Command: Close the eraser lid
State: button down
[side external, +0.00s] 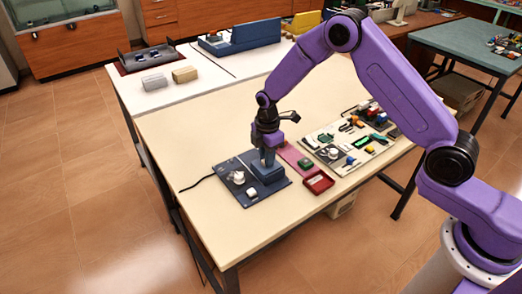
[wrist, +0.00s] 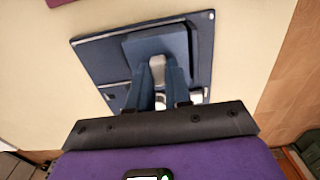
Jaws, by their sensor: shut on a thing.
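A dark blue-grey board (side external: 222,172) lies flat on the near table and carries a blue box (side external: 268,174), which I take to be the eraser. The box also shows in the wrist view (wrist: 170,42), with its flat top part tilted relative to the board. My gripper (side external: 267,162) points down over the box. In the wrist view its two blue fingers (wrist: 163,77) are shut on a small light grey piece (wrist: 157,63) at the box's edge, which looks like a lid handle. How far the lid stands open is not clear.
Small white parts (side external: 238,177) sit on the board's left side. A red open box (side external: 318,182) and a pink mat (side external: 295,158) lie close to its right. A panel of small parts (side external: 352,148) lies beyond. The table's left front is clear.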

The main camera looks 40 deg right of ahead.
jog(key=shift+s, duration=0.35)
jog(key=c, duration=1)
grip_release()
jog(key=shift+s, duration=0.1)
jog(key=shift+c, duration=0.2)
jog(key=shift+r, duration=0.1)
jog(key=shift+r, duration=0.25)
notch_tip(320, 180, up, 17)
jog(key=shift+f, duration=0.1)
